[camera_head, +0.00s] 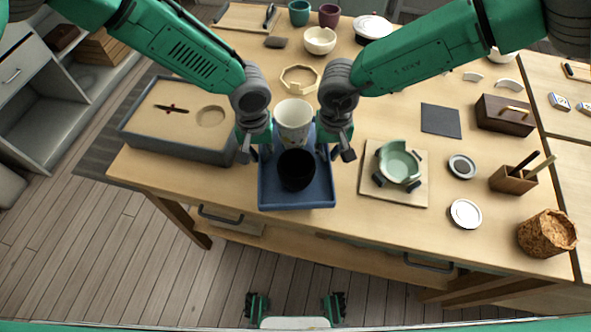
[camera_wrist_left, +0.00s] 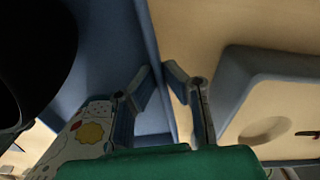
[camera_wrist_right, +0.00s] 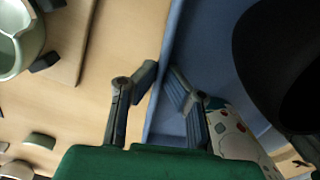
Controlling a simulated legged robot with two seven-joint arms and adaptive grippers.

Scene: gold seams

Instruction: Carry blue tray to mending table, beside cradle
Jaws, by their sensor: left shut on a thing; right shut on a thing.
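The blue tray (camera_head: 322,197) is at the front edge of the wooden mending table (camera_head: 350,228); I cannot tell whether it rests on the top or hangs just above. It holds a black bowl (camera_head: 297,170) and a pale patterned cup (camera_head: 293,118). My left gripper (camera_head: 253,152) is shut on its left wall, also seen in the left wrist view (camera_wrist_left: 165,82). My right gripper (camera_head: 335,152) is shut on its right wall, also seen in the right wrist view (camera_wrist_right: 162,82). The cradle, dark pads around a green broken bowl (camera_head: 399,163), is on a board to the right.
A grey sand-filled box (camera_head: 180,150) is close on the left. A dark mat (camera_head: 441,119), small round dishes (camera_head: 465,213) and a cork pot (camera_head: 546,233) are right. A narrow bare strip separates tray and cradle board.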

